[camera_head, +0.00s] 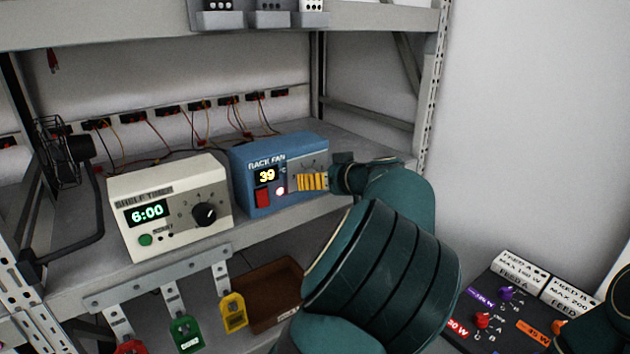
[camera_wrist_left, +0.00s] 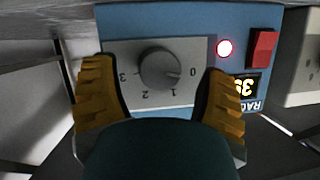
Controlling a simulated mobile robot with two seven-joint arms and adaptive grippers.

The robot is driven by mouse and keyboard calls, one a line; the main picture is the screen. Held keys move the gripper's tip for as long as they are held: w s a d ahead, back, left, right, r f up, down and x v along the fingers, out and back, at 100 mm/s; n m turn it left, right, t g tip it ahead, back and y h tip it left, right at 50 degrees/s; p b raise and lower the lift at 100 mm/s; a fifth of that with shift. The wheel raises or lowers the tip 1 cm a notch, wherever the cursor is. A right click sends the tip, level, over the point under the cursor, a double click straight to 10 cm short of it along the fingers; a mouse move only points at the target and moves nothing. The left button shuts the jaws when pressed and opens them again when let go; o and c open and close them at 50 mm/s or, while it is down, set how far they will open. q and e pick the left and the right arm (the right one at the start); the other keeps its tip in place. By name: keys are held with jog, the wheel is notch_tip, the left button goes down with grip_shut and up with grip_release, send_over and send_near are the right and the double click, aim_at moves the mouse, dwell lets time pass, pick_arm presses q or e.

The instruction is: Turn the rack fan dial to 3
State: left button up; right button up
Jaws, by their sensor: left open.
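The blue rack fan box (camera_head: 238,190) stands on the shelf and its display reads 39. Its grey dial (camera_wrist_left: 160,69) shows upside down in the left wrist view, on a pale plate marked 0, 1, 2 and 3. The dial's pointer seems to face the 0, but the mark is faint. My left gripper (camera_head: 312,182) is at the box's front, its yellow fingers spread; in the left wrist view the fingers (camera_wrist_left: 160,95) stand either side of the dial, apart from it. In the head view the gripper hides the dial. My right gripper is out of view.
A cream shelf timer (camera_head: 160,235) reading 6:00 stands left of the fan box. The box has a red switch (camera_wrist_left: 262,47) and a lit lamp (camera_wrist_left: 224,48). Coloured tags (camera_head: 233,312) and a brown tray (camera_head: 262,275) are below. A dark control panel (camera_head: 490,335) is lower right.

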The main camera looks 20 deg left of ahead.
pick_arm(q)
jog(key=shift+x, duration=0.8)
jog(key=shift+c, duration=0.2)
jog(key=c, duration=1.2)
